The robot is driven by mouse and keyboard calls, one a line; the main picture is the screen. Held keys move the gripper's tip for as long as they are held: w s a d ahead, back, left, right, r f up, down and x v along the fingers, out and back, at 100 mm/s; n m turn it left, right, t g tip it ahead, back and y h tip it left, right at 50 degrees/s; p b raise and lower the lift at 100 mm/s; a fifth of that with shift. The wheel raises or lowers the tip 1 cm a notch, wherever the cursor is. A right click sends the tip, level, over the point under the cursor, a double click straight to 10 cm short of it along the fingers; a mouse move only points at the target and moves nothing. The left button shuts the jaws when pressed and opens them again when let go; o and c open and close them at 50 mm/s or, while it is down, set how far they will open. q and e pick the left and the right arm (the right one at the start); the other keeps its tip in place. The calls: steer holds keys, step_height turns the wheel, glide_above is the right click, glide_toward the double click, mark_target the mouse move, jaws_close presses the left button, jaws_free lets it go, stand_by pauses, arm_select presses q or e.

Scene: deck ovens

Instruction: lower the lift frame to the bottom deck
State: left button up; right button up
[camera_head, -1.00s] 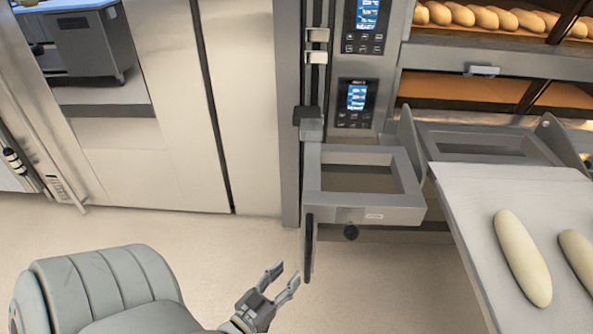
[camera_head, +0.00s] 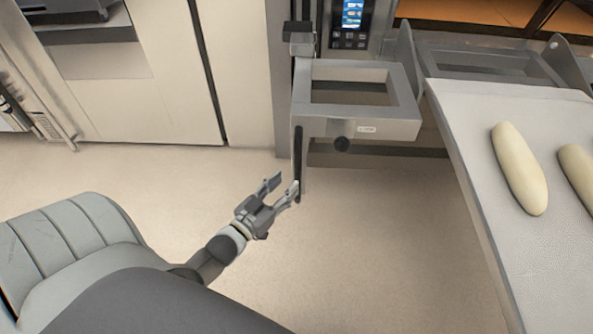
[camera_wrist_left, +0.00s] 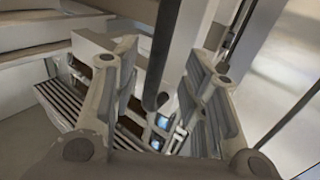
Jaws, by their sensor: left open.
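The lift frame (camera_head: 320,127), a grey rectangular frame with an open middle, stands out from the oven front beside its vertical rail. A dark vertical handle bar (camera_head: 298,150) hangs at its front left corner. My right gripper is not in view.
A loader board (camera_head: 455,130) with pale loaves (camera_head: 520,170) slopes out at the right. A control panel (camera_head: 351,22) is above the frame. Steel doors (camera_head: 160,75) stand behind at the left. The floor (camera_head: 370,250) under the frame is clear.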

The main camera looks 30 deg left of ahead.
mark_target(295, 174)
arm_select(q)
steer(key=w+b, duration=0.1)
steer(key=w, duration=0.5)
steer(key=shift+w+d, duration=0.15)
steer(key=shift+w, duration=0.2)
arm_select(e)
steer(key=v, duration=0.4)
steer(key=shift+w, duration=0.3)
arm_select(q)
steer(key=shift+c, duration=0.3)
jaws_close()
